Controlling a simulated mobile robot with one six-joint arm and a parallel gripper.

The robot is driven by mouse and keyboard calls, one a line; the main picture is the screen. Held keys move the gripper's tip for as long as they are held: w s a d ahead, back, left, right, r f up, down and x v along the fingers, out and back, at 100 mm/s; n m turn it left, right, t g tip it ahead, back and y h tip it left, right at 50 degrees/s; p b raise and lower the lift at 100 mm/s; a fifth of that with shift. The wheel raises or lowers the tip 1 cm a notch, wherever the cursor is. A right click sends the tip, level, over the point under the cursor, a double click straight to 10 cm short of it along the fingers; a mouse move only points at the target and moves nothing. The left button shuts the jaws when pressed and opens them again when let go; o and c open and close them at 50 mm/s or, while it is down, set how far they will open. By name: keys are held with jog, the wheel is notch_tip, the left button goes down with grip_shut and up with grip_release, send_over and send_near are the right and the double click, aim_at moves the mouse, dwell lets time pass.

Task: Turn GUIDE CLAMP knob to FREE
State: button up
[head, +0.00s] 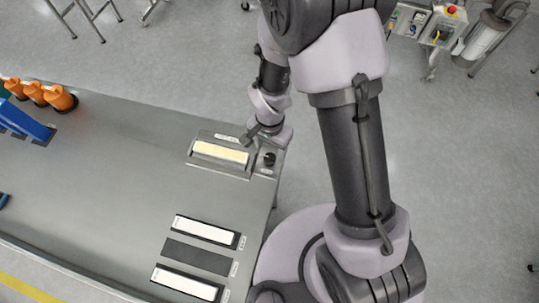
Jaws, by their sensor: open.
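A small black knob (269,158) stands at the right end of a grey fixture (232,171) near the table's right edge. I take it for the GUIDE CLAMP knob, but the labels are too small to read, and I cannot tell which way it points. A pale yellow bar (220,152) lies in the fixture, left of the knob. My gripper (252,143) is just above and left of the knob in the picture, open and seemingly empty. I cannot tell its height over the fixture.
The grey table (120,175) is mostly clear at centre. Two white bars (207,231) (186,282) in dark frames lie at its front right, with a dark plate (197,257) between. Orange items (58,97) and a blue part (28,124) sit at left.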

aim_at(270, 158)
notch_tip(270, 158, down, 6)
jog(key=shift+r+b, duration=0.1)
jog(key=shift+b, duration=0.4)
grip_shut()
